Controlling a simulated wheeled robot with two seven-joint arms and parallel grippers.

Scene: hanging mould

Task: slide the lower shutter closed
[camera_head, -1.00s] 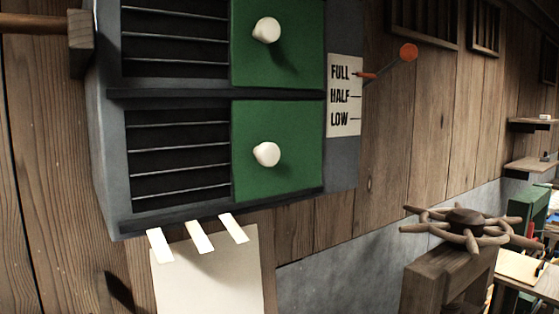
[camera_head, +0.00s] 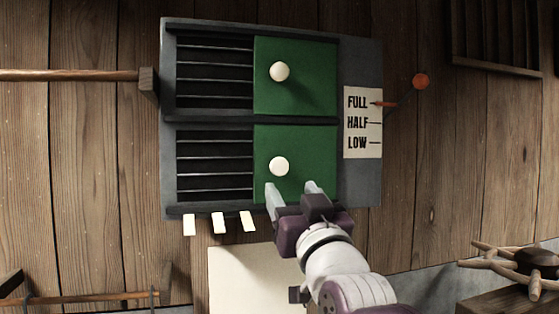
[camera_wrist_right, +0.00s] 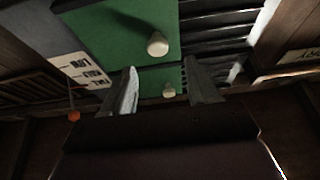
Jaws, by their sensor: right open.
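The lower shutter (camera_head: 308,150) is a green panel with a round white knob (camera_head: 279,166). It stands at the right of its opening, and the dark slatted vent (camera_head: 214,165) to its left is uncovered. My right gripper (camera_head: 292,188) is open and empty, its two fingers in front of the shutter's lower part, just below the knob in the picture. In the right wrist view the lower shutter (camera_wrist_right: 115,30) and its knob (camera_wrist_right: 157,43) show beyond the open fingers (camera_wrist_right: 164,88). I cannot tell any contact. My left gripper is not in view.
The upper green shutter (camera_head: 312,65) also stands right, beside its slatted vent (camera_head: 214,75). A FULL/HALF/LOW label (camera_head: 362,122) and an orange-ended lever (camera_head: 420,82) are to the right. White tabs (camera_head: 219,222) and a pale sheet (camera_head: 240,280) hang below.

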